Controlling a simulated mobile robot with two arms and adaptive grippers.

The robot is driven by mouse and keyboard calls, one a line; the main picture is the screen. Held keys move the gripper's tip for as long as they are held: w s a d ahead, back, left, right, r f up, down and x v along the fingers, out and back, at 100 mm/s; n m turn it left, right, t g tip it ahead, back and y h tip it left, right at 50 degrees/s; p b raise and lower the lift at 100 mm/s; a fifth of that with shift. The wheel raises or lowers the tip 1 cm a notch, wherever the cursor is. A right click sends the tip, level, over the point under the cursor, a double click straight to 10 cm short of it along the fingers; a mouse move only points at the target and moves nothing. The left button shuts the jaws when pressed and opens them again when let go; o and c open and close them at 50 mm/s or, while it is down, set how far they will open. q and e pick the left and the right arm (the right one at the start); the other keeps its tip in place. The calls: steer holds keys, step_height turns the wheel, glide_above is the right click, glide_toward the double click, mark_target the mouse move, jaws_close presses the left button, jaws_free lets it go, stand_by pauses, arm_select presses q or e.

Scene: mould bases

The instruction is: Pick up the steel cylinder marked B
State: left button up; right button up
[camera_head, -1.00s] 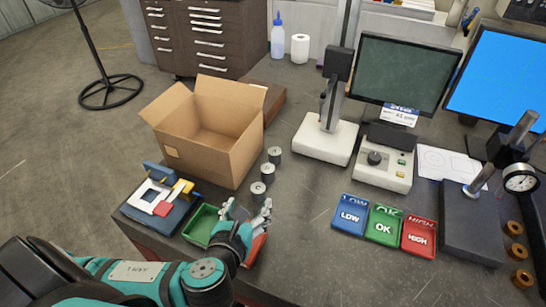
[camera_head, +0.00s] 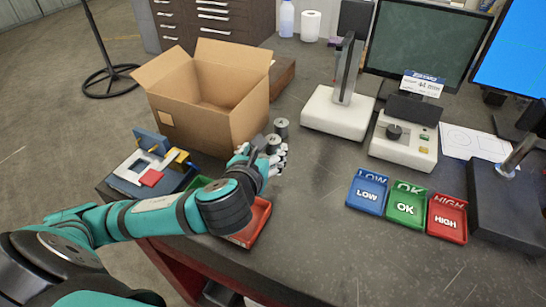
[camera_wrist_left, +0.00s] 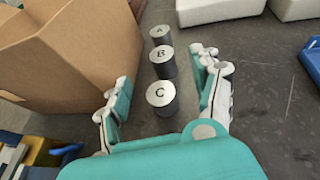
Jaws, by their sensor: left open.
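Three steel cylinders stand upright in a row. In the left wrist view the cylinder marked B (camera_wrist_left: 162,60) is in the middle, with A (camera_wrist_left: 160,33) beyond it and C (camera_wrist_left: 161,97) nearest the palm. My left gripper (camera_wrist_left: 162,72) is open and empty, one finger on each side of the row, with C between the fingers and B near the fingertips. In the head view my left gripper (camera_head: 264,158) is over the near end of the row. A (camera_head: 281,125) shows, B (camera_head: 272,142) is partly covered, and C is hidden by the hand.
An open cardboard box (camera_head: 190,125) stands just left of the row. A white-based stand (camera_head: 335,112) is to the right. Blue (camera_head: 367,196), green (camera_head: 407,206) and red (camera_head: 446,220) trays lie further right. A red tray (camera_head: 255,225) is below my left arm.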

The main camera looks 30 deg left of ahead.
mark_target(272, 142)
arm_select(q)
steer(key=x, duration=0.2)
steer(key=shift+w+f, duration=0.2)
steer(key=shift+w, duration=0.1)
steer(key=shift+w+a+f, duration=0.15)
steer(key=shift+w+f, duration=0.05)
steer(key=shift+w, duration=0.2)
steer(key=x, duration=0.4)
steer(key=shift+w+f, duration=0.2)
steer(key=shift+f, duration=0.05)
steer(key=shift+w, duration=0.15)
arm_select(e)
steer(key=shift+s+a+f, duration=0.1)
steer(key=shift+s+f, duration=0.65)
steer(key=shift+f, duration=0.05)
arm_select(q)
steer(key=shift+c, duration=0.8)
jaws_close()
